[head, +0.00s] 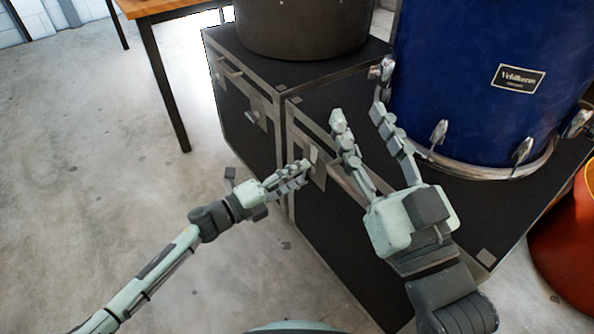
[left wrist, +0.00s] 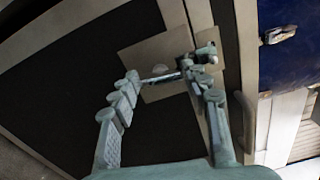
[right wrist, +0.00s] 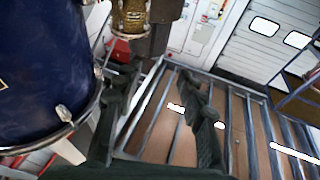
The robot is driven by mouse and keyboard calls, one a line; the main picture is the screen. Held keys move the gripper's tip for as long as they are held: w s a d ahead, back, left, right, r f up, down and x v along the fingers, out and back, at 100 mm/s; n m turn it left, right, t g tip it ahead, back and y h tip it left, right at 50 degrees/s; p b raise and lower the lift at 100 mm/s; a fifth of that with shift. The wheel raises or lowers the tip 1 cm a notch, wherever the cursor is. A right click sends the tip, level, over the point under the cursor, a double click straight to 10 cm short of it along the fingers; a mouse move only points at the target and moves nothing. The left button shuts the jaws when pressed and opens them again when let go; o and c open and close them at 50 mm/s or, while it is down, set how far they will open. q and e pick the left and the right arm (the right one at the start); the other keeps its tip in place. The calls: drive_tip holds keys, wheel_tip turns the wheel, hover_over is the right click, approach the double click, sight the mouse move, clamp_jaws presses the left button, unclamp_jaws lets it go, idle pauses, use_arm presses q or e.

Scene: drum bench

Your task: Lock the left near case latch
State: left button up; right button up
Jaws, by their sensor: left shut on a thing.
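A black case (head: 330,240) with grey metal edging stands on the floor. Its near left latch (head: 313,158) sits on a pale plate on the front face, just under the lid edge. My left gripper (head: 303,168) is at this latch. In the left wrist view its fingers (left wrist: 162,77) close on the thin metal piece of the latch, in front of the latch plate (left wrist: 150,52). The fingers partly hide the latch, so I cannot tell its exact position. My right gripper (head: 359,110) is open and empty above the case lid, near the blue drum.
A blue drum (head: 450,90) with chrome lugs stands on this case. A second black case (head: 245,130) adjoins it, carrying a dark drum (head: 300,28). An orange-red drum (head: 570,250) is at the right. A wooden table (head: 160,6) stands behind. The floor at left is clear.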

use_arm(q)
drive_tip(key=shift+f+n+p, duration=0.1)
drive_tip(key=shift+n+p, duration=0.2)
drive_tip(key=shift+n, duration=0.4)
use_arm(e)
drive_tip(key=shift+w+d+f+g+h, duration=0.25)
drive_tip(key=shift+f+g, duration=0.1)
drive_tip(key=shift+f, duration=0.3)
drive_tip(key=shift+w+d+f+g+h, duration=0.1)
drive_tip(key=shift+w+f+g+h, duration=0.15)
drive_tip(key=shift+f, duration=0.4)
drive_tip(key=shift+w+d+f+g+h, duration=0.1)
drive_tip(key=shift+d+f+g+h, duration=0.1)
drive_tip(key=shift+f+g, duration=0.35)
drive_tip(key=shift+f, duration=0.1)
use_arm(q)
drive_tip(key=o, duration=1.2)
drive_tip(key=shift+c, duration=0.2)
drive_tip(key=shift+a, duration=0.1)
drive_tip(key=v, duration=1.2)
